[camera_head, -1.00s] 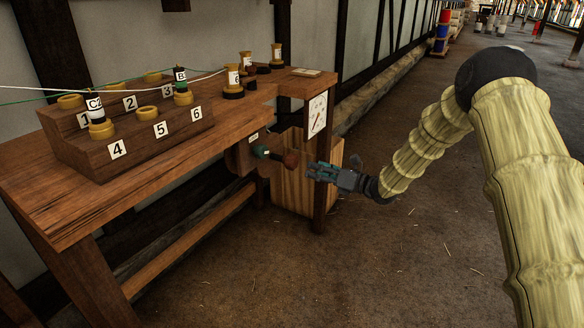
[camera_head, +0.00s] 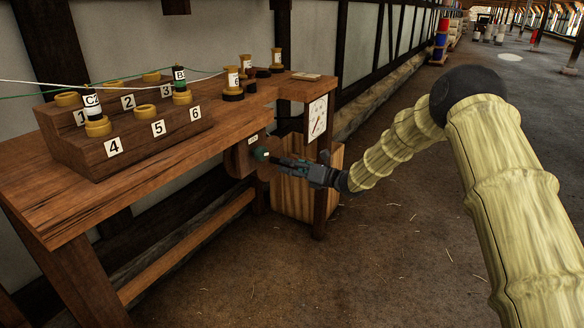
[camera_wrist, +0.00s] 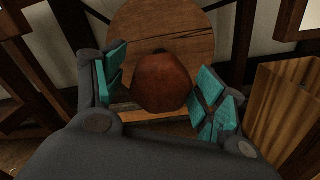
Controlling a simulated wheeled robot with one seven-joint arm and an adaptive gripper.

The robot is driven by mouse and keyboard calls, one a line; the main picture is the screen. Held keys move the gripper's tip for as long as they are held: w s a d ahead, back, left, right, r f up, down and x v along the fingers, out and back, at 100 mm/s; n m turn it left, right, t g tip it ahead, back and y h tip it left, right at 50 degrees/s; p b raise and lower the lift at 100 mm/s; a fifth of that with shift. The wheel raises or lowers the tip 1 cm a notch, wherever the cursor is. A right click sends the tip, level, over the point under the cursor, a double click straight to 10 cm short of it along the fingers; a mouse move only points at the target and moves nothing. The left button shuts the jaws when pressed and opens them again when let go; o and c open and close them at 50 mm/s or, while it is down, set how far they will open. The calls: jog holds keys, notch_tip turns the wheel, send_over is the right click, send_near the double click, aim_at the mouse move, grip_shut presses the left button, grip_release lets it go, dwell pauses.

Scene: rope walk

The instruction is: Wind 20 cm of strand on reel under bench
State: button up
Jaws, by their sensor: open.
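A red-brown knob (camera_wrist: 163,84) stands out in front of the disc. My gripper (camera_head: 278,162) is open at the reel. In the wrist view, my gripper (camera_wrist: 162,92) has its teal pads on either side of the knob, with a visible gap on the left; contact on the right is unclear. In the head view the knob is hidden by my gripper. No strand is discernible on the reel.
A numbered rack (camera_head: 125,145) with bobbins stands on the bench, with white and green strands (camera_head: 40,83) above it. A dial (camera_head: 317,117) hangs at the bench's right end. A wooden bin (camera_head: 293,195) stands below, close to my gripper. The floor at right is clear.

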jog(key=c, duration=1.1)
jog(key=shift+o, duration=0.2)
jog(key=shift+m, duration=0.3)
